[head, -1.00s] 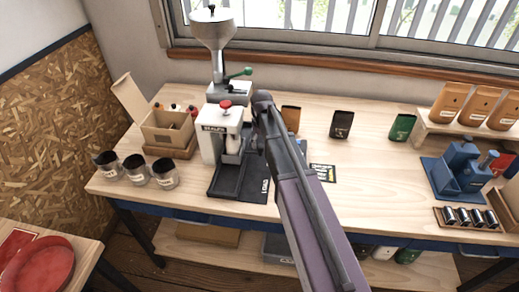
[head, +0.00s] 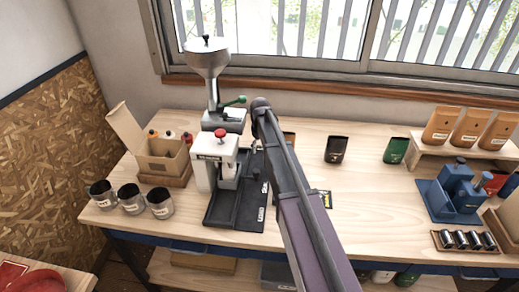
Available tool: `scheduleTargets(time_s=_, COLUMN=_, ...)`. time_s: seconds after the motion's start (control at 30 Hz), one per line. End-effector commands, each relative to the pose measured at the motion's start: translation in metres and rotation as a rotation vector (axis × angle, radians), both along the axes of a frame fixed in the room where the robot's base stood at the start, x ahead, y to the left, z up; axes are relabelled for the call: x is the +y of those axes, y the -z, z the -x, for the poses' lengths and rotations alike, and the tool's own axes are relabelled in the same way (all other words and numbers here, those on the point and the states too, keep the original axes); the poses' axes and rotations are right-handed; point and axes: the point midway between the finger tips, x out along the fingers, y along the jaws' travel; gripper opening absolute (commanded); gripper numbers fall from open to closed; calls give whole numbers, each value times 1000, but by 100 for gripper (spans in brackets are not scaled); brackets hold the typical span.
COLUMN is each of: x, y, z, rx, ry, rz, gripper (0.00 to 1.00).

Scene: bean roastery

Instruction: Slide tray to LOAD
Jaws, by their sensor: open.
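The black tray (head: 223,207) lies on the bench at the foot of the white sealer (head: 205,172), which has a red knob on top. A dark strip (head: 253,203) runs along the tray's right side, with small white lettering at its near end and farther back. The lettering is too small to read surely. My gripper (head: 256,146) shows only as a small grey part just right of the sealer, above the back of the strip. My own arm hides most of it. It is open, and I see nothing in it. Whether it touches the tray is hidden.
A metal hopper machine (head: 207,62) stands behind the sealer. An open cardboard box (head: 162,158) and several dark cups (head: 130,198) are on the left. Upright pouches (head: 336,149) and a blue device (head: 452,190) are on the right.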

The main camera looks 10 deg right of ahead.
Motion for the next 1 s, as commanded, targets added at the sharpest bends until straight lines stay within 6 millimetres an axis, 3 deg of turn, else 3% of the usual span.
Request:
scheduleTargets(time_s=0.03, x=0, y=-9, z=0, rx=0, ry=0, rz=0, gripper=77)
scheduleTargets(time_s=1.0, x=0, y=-91, z=0, rx=0, ry=0, rz=0, gripper=77)
